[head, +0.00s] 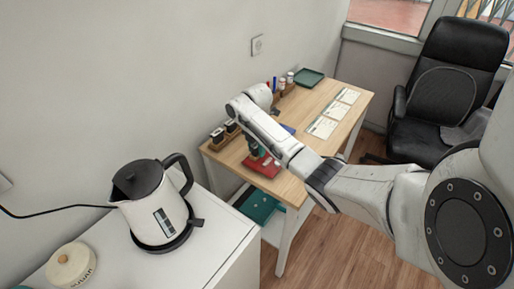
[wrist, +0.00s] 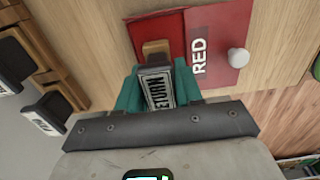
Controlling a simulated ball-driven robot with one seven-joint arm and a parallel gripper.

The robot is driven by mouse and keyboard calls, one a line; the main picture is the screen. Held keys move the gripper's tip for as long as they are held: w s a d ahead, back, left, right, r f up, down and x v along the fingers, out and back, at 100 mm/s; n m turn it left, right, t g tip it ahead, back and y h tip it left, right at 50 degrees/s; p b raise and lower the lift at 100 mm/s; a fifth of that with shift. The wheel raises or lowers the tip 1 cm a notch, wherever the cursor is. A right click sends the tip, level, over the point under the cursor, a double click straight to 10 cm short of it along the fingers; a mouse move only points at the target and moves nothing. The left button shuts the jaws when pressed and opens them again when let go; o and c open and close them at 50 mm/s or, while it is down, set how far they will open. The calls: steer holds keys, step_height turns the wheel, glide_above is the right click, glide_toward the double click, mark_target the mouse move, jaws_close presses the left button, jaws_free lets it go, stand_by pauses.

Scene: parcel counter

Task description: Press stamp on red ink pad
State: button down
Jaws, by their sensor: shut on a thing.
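My gripper (wrist: 157,80) is shut on a stamp (wrist: 158,90) with a dark top labelled RETURN and a wooden part at its far end. The red ink pad (wrist: 172,27) lies open on the desk, with its lid (wrist: 222,30) labelled RED beside it. In the wrist view the stamp overlaps the near part of the pad; I cannot tell whether it touches. In the head view my gripper (head: 252,146) is at the red pad (head: 265,166), near the desk's left end. The stamp's underside is hidden.
Other stamps (wrist: 45,112) stand in a wooden rack (head: 232,136) left of the pad. A blue item (head: 288,128) is partly behind my arm. Paper slips (head: 323,127), a green tray (head: 308,77) and small bottles (head: 283,86) occupy the far desk. A kettle (head: 158,215) stands on the nearer cabinet.

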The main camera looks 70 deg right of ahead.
steer(key=shift+r+p, duration=2.95)
steer(key=shift+r, duration=0.05)
